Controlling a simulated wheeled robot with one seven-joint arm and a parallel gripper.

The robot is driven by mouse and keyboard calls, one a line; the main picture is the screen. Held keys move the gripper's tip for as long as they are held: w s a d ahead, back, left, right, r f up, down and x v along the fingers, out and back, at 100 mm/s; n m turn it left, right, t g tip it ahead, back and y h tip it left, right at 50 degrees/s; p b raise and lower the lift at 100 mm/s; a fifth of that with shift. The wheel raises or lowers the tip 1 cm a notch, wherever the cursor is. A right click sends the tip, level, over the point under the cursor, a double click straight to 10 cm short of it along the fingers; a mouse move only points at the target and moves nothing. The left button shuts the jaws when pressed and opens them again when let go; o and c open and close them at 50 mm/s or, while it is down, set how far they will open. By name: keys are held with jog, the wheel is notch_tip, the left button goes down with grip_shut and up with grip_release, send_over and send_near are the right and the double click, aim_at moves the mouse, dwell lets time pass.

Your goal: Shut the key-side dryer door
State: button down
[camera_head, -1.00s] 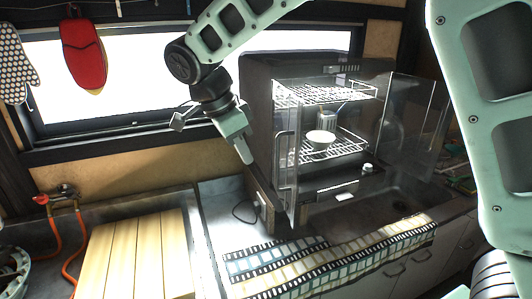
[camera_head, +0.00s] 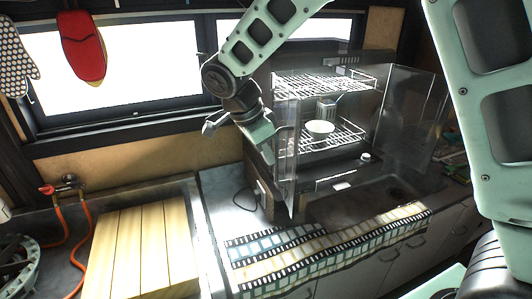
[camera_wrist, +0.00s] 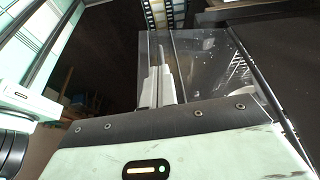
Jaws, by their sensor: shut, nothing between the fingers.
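The dryer (camera_head: 345,62) is a dark cabinet on the counter with wire racks inside and two clear doors, both standing open. The left door (camera_head: 288,178) points out toward the camera. The right door (camera_head: 412,110) is swung out to the right. I cannot make out a key, so I cannot tell which door is the key-side one. My gripper (camera_head: 268,155) is shut and empty, just left of the left door, by its handle. In the wrist view its closed fingers (camera_wrist: 159,72) overlap a clear door panel (camera_wrist: 205,70); whether they touch it is unclear.
A white bowl (camera_head: 320,128) stands on the lower rack (camera_head: 345,140). A film-strip mat (camera_head: 330,255) lies along the counter front. A wooden board (camera_head: 140,250) and orange hose (camera_head: 63,225) are at left.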

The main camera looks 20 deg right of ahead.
jog(key=s+d+n+t+y+b, duration=0.1)
jog(key=d+n+t+b, duration=0.2)
jog(key=d+n+b, duration=0.85)
jog(key=w+d+n+y+p, duration=0.4)
jog(key=w+d+n+p, duration=0.3)
jog(key=w+d, duration=0.5)
jog(key=shift+w+d+n+t, duration=0.35)
jog(key=shift+d+n, duration=0.3)
jog(key=shift+d, duration=1.45)
jog(key=shift+s, duration=0.1)
